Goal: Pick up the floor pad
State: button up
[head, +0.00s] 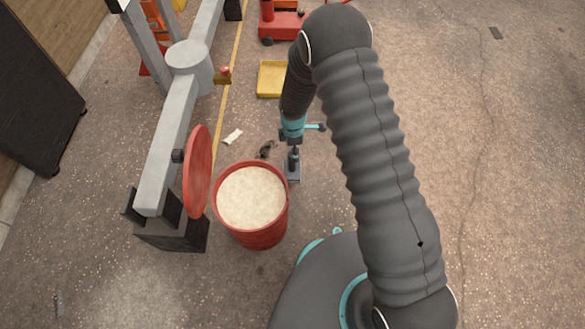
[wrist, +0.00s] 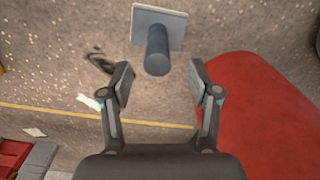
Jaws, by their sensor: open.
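The floor pad is likely the small blue-grey square plate (head: 292,172) with a dark upright post, standing on the floor beside the red drum in the head view. In the wrist view the plate (wrist: 178,22) and its post (wrist: 157,52) are at the top centre. My gripper (wrist: 160,78) is open and empty, with one finger on each side. The post's near end shows just beyond the gap between the fingertips, apart from both. In the head view my gripper (head: 294,152) points down above the plate and partly covers it.
A red round lid (head: 197,172) is by the grey beam (head: 171,140). A yellow tray (head: 271,78) lies beyond.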

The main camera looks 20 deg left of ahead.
jog(key=shift+w+a+f, duration=0.1)
jog(key=shift+f, duration=1.85)
jog(key=shift+a+f, duration=0.1)
jog(key=shift+f, duration=1.8)
grip_shut()
